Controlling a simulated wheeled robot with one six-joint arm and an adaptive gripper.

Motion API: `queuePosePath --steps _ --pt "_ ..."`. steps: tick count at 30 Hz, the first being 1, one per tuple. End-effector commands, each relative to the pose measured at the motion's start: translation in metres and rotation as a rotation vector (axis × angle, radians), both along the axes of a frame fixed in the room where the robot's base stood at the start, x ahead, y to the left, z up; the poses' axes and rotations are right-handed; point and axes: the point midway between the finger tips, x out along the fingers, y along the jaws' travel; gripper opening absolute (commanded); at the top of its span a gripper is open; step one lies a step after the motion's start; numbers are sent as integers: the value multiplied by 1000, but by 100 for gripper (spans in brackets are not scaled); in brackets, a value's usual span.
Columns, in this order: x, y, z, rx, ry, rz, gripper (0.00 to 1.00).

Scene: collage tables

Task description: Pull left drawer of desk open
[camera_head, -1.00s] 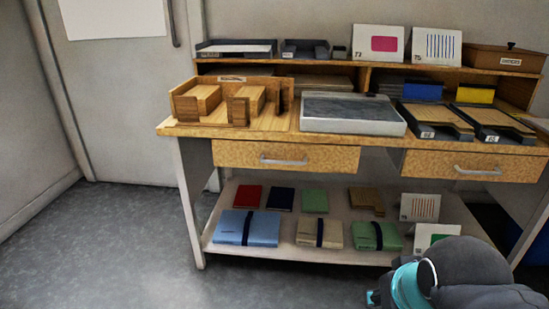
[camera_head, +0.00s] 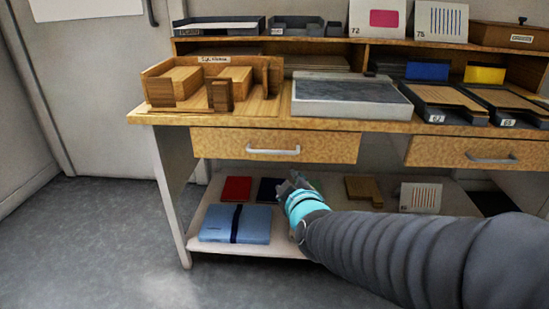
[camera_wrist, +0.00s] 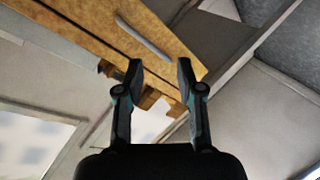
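The left drawer (camera_head: 320,147) of the desk (camera_head: 215,118) has a speckled wooden front and looks shut. Its pale bar handle (camera_head: 273,151) shows in the camera_head view, and a bar handle (camera_wrist: 146,34) on a wooden front also shows at the top of the camera_wrist view. My gripper (camera_head: 296,181) is below the drawer front, a little right of the handle and apart from it. In the camera_wrist view my gripper (camera_wrist: 156,72) has its two fingers spread with nothing held between them.
The right drawer (camera_head: 440,153) looks shut. A grey-topped tray (camera_head: 350,110) and a wooden organizer (camera_head: 160,88) stand on the desktop. The lower shelf (camera_head: 190,228) holds a blue folder (camera_head: 222,223), a red book (camera_head: 236,189) and other items. Floor at left is clear.

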Motion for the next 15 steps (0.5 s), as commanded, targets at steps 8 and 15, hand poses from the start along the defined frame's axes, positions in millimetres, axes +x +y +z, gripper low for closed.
queuePosePath --steps 8,15 --pt "28 35 -27 -388 -331 -58 37" --pt "25 45 -35 -666 -492 -161 37"
